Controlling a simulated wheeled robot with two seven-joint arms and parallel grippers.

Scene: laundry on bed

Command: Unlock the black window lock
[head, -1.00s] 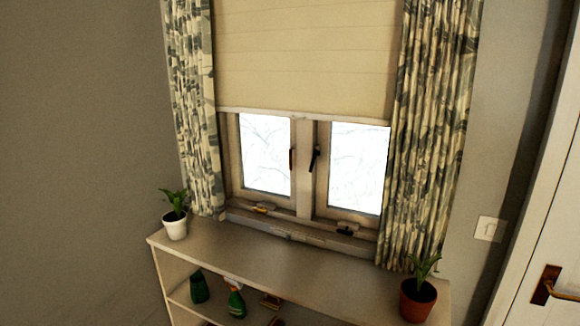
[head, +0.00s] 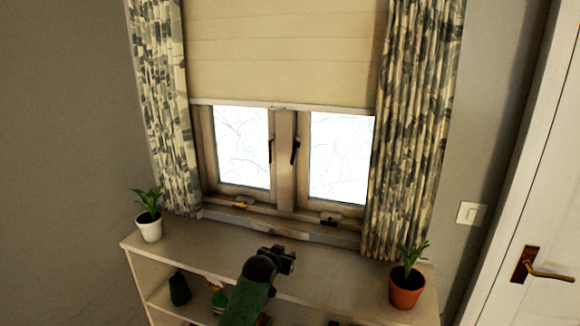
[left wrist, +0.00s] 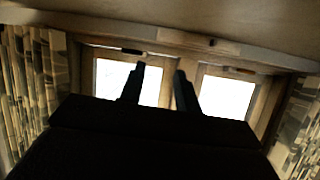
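The window (head: 285,165) has two panes. Two black upright handles, left (head: 270,151) and right (head: 295,151), flank the middle post. My left gripper (head: 283,258) is in front of the shelf top, below and apart from the window. In the left wrist view, which looks upside down, its two fingers (left wrist: 160,72) are spread with nothing between them; a dark lock (left wrist: 132,51) shows beyond, at upper left. My right gripper is not in view.
The shelf unit (head: 200,248) stands under the window. A white-potted plant (head: 149,228) is at its left end and a terracotta-potted plant (head: 406,287) at its right end. Curtains hang left (head: 165,110) and right (head: 415,130). The shelf top between the plants is clear.

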